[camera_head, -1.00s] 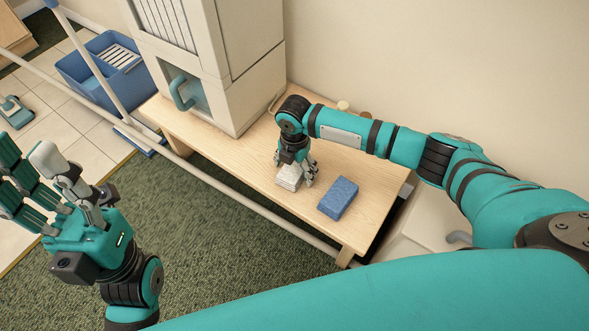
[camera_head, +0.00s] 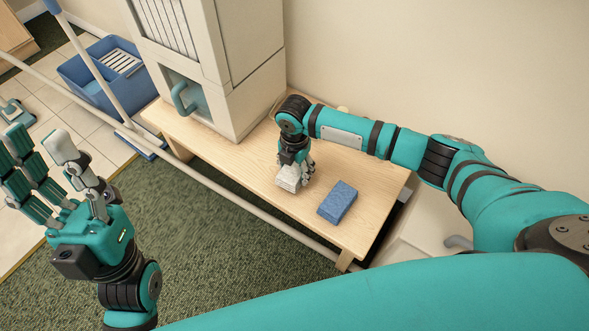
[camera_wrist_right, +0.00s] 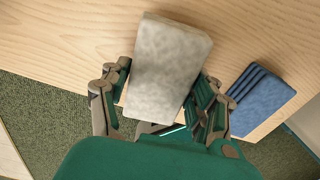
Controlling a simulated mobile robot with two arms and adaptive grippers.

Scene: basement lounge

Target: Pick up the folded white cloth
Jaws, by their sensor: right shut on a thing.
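The folded white cloth (camera_head: 289,177) is at the wooden table's front part, below my right wrist. My right gripper (camera_head: 297,171) is shut on it, with fingers on both sides. In the right wrist view the cloth (camera_wrist_right: 168,70) is a pale grey-white block between the fingers of the right gripper (camera_wrist_right: 160,98). I cannot tell whether it touches the table. My left gripper (camera_head: 62,175) is at the left of the head view, fingers spread and open, empty, away from the table.
A folded blue cloth or sponge (camera_head: 338,202) lies on the table (camera_head: 235,168), right of the white cloth; it also shows in the wrist view (camera_wrist_right: 260,100). A tall beige machine (camera_head: 225,60) stands at the table's back left. A blue mop bucket (camera_head: 85,75) and pole (camera_head: 215,196) are at left.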

